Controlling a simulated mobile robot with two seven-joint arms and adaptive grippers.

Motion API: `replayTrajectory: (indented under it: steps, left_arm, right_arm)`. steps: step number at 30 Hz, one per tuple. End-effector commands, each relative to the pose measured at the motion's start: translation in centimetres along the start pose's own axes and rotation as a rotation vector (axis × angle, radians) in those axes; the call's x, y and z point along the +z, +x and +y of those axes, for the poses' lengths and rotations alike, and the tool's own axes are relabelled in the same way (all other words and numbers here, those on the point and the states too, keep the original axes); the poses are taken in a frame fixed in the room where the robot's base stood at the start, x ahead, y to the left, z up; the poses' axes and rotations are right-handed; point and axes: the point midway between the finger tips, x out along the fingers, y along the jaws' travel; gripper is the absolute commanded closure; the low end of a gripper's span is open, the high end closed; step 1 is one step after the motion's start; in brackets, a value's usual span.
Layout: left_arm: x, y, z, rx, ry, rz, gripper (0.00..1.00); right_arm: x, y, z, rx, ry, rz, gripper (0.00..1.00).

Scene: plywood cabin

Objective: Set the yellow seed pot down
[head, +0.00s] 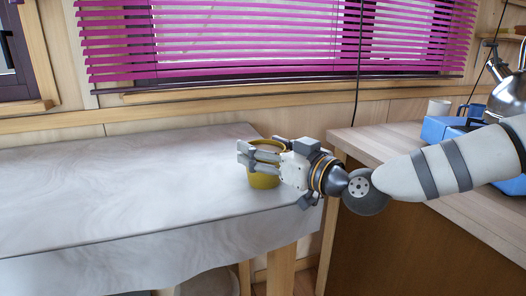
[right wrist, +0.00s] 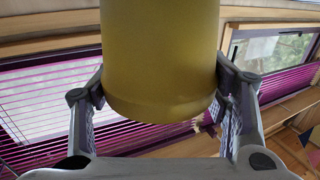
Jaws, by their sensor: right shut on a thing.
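The yellow seed pot (head: 264,181) is upright in the head view, at the right end of the cloth-covered table (head: 120,190). My right gripper (head: 260,157) reaches in from the right and is shut on the pot, with its fingers across the pot's upper part. In the right wrist view the pot (right wrist: 160,60) fills the space between the two fingers. I cannot tell whether the pot's base touches the cloth. My left gripper is not in view.
The tabletop left of the pot is bare. A window with pink blinds (head: 200,40) is behind.

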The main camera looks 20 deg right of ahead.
Motion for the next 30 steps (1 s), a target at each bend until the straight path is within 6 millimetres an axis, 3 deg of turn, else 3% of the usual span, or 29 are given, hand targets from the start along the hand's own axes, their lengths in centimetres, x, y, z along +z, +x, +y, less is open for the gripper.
replayTrajectory:
  steps: [9,10,12,13,25,30]
  left_arm:
    - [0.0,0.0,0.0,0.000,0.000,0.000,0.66]
    - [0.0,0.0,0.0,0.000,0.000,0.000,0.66]
    - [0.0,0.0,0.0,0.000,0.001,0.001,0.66]
    - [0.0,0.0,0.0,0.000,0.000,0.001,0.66]
    - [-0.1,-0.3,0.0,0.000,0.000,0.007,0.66]
    - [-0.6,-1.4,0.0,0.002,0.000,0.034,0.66]
  right_arm:
    - [0.1,0.0,0.0,0.000,-0.002,0.003,0.70]
    - [0.2,-0.1,0.0,0.000,-0.001,0.001,0.29]
    - [0.1,-0.1,0.0,0.000,-0.001,0.002,0.13]
    - [0.1,-0.1,0.0,0.000,-0.001,0.002,0.11]
    - [-0.5,-0.2,0.0,0.000,-0.002,0.003,0.11]
    - [-0.9,-3.7,0.0,0.002,0.000,0.008,0.11]
